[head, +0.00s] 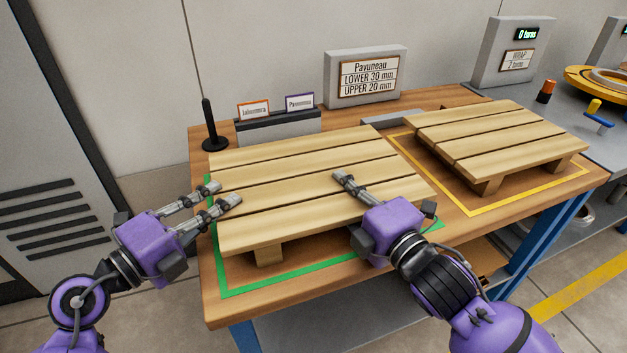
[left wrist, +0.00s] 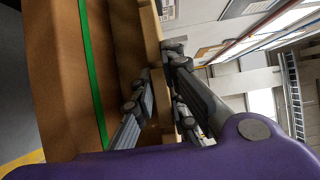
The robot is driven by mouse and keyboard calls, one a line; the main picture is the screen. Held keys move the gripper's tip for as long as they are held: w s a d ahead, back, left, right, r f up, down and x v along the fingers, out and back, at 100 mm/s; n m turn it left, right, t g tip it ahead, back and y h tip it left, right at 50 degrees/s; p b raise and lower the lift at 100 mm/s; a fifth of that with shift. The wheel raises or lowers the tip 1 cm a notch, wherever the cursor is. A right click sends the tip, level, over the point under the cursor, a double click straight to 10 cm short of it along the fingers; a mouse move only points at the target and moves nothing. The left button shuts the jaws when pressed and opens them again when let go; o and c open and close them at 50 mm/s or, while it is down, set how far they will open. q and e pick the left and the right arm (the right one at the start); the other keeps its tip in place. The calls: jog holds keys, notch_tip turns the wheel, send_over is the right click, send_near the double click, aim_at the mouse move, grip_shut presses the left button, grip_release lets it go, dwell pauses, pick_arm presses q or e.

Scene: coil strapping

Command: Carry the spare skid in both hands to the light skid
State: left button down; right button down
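Two pale slatted wooden skids lie on the workbench; I cannot tell from the pictures which is the spare. The nearer skid (head: 300,185) sits inside a green outline, the other skid (head: 500,138) inside a yellow outline. My left gripper (head: 229,193) is at the near skid's left end, its two fingers apart. In the left wrist view, the fingers are spread around the edge of a wooden board (left wrist: 152,45); a firm grip does not show. My right gripper (head: 343,178) is at the near skid's front right, one finger over its deck; the other finger is hidden.
Behind the near skid stand a black post (head: 211,128), a card holder (head: 280,127) and a Pavuneau sign (head: 366,76). A wrap counter (head: 513,50) and a yellow turntable (head: 600,82) are at the right. A narrow gap separates the skids.

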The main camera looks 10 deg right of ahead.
pick_arm(q)
jog(key=shift+r, duration=0.1)
pick_arm(e)
jog(key=shift+r, duration=0.15)
dwell(0.4)
